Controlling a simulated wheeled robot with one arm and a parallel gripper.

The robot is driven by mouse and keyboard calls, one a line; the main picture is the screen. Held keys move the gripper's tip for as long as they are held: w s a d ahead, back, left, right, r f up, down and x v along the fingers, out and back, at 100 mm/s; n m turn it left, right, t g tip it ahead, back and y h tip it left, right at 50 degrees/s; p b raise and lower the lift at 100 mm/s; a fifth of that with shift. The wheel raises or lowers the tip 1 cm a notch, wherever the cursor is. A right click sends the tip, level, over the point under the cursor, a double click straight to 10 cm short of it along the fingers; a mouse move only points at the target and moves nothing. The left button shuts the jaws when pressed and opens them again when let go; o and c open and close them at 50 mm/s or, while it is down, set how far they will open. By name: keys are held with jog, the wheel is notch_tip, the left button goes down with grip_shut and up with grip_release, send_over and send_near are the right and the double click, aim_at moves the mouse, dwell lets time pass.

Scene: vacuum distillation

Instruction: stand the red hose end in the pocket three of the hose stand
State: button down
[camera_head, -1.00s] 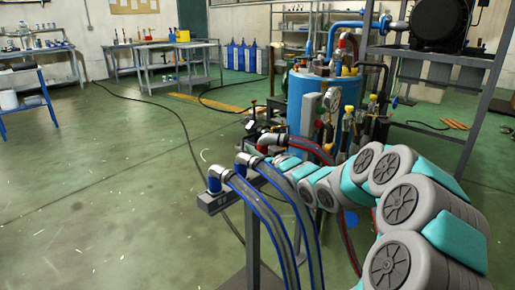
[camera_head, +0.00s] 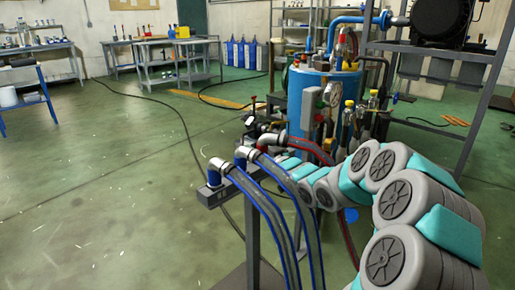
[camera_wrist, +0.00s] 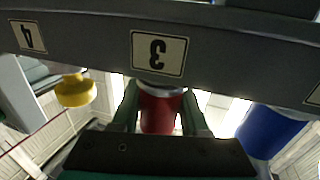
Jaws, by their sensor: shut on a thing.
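The grey hose stand (camera_head: 212,196) is a bar on a post in the head view. It also shows across the top of the wrist view, with an upside-down label 3 (camera_wrist: 158,53). My gripper (camera_wrist: 160,112) is shut on the red hose end (camera_wrist: 159,108), with a finger on each side. The red end lines up with label 3 and meets the bar's edge in the picture. The bar hides its far part, so I cannot tell whether it is in the pocket. In the head view its silver elbow (camera_head: 272,139) shows beyond the blue hoses; my gripper is mostly hidden there.
Two blue hose ends (camera_head: 214,173) (camera_head: 240,157) stand in the bar, their hoses hanging in front. A blue end also shows in the wrist view (camera_wrist: 270,130). The blue tank (camera_head: 308,95) stands behind.

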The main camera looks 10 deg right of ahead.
jog(key=shift+f, duration=0.2)
jog(key=shift+c, duration=1.7)
grip_release()
jog(key=v, duration=0.8)
jog(key=shift+b, duration=0.4)
